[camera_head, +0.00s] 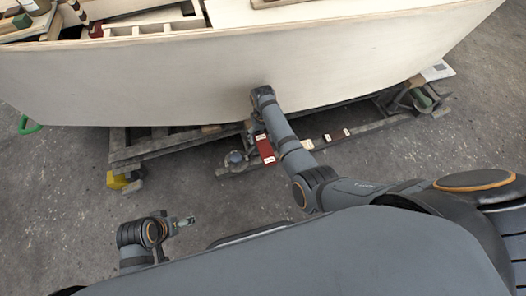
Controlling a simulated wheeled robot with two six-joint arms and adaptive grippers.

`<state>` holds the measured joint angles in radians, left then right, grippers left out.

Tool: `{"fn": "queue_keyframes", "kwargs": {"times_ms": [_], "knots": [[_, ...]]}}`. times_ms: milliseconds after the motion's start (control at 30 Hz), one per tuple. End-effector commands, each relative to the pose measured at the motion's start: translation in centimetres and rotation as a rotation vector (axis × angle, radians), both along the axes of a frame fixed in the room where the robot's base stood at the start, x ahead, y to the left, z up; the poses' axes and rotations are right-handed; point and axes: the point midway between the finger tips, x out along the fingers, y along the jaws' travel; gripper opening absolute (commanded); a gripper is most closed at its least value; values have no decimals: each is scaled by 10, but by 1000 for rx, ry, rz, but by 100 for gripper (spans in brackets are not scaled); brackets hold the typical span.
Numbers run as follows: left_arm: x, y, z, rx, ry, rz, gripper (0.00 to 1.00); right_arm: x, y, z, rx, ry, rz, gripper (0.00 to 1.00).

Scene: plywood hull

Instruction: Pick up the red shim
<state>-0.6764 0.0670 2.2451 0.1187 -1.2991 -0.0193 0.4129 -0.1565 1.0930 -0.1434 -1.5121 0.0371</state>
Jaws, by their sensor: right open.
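The red shim (266,150) is a flat red piece with small white marks near its ends. It lies at the timber support below the pale plywood hull (150,85), just left of my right forearm. My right arm reaches up to the hull's side, and its wrist bends down there. My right gripper (254,127) is open, small and dark in the view, close to the shim's upper end; I cannot tell whether it touches. My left gripper (186,221) is low at the left, apart from the shim, pointing right; its jaws are too small to read.
A timber beam (370,127) continues right under the hull, with small pale pieces (327,138) on it. A yellow block (117,181) stands by the left support. A green handle (29,125) lies far left. The grey floor between is clear.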

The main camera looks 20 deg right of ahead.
Motion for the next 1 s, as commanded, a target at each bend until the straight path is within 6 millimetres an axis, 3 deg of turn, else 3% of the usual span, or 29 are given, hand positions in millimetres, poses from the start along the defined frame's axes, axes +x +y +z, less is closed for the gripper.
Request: {"fn": "queue_keyframes", "kwargs": {"times_ms": [167,367,500,767,1000], "knots": [[2,-1,-4,-6,-20,1,78,0,0,-7,0,-2,0,78],[4,-9,-32,-41,-110,9,78,-1,-3,-43,0,0,0,78],[8,-12,-38,-60,-173,18,78,-2,-2,-58,0,0,0,78],[10,-13,-35,-65,-190,20,78,-2,-3,-58,0,-1,0,78],[10,-13,-35,-65,-189,20,78,-2,-3,-58,0,-1,0,46]]}}
